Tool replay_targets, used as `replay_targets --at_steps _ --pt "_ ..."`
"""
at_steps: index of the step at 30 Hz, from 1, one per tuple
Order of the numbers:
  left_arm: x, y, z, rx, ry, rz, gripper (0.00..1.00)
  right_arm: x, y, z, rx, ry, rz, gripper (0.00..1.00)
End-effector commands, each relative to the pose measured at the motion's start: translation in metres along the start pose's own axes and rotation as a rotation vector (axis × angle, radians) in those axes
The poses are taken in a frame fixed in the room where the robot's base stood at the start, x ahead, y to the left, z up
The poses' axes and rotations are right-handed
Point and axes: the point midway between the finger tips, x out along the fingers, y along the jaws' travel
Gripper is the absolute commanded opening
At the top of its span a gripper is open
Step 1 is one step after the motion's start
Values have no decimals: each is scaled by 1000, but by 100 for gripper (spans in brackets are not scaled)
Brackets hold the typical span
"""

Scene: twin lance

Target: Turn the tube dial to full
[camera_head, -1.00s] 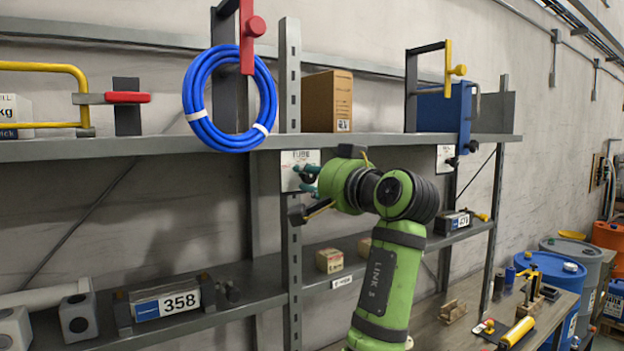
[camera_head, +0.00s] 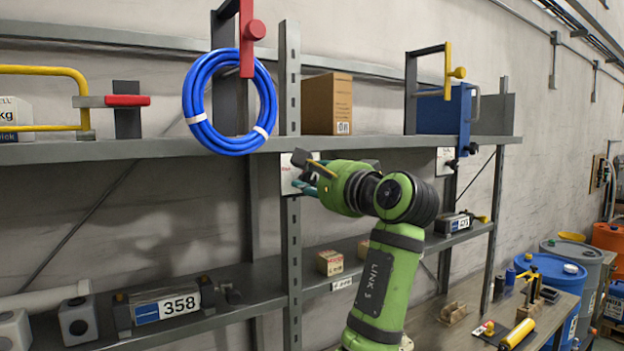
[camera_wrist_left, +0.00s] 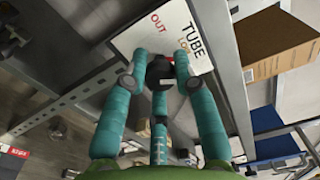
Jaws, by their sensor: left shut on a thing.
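My right gripper is not in view.
A blue hose coil (camera_head: 190,100) hangs above left of the panel. A cardboard box (camera_head: 327,103) stands on the upper shelf (camera_head: 150,149), just above my gripper. A workbench (camera_head: 455,335) is at lower right.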

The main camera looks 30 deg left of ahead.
Motion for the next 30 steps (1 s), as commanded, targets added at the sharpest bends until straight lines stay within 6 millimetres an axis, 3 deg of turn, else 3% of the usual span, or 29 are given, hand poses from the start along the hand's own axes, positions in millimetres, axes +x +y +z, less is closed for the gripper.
replay_targets --at_steps 15,30 --pt "1 1 1 418 -3 6 0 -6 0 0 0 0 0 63" --pt "0 -1 1 552 -3 2 0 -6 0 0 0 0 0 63"
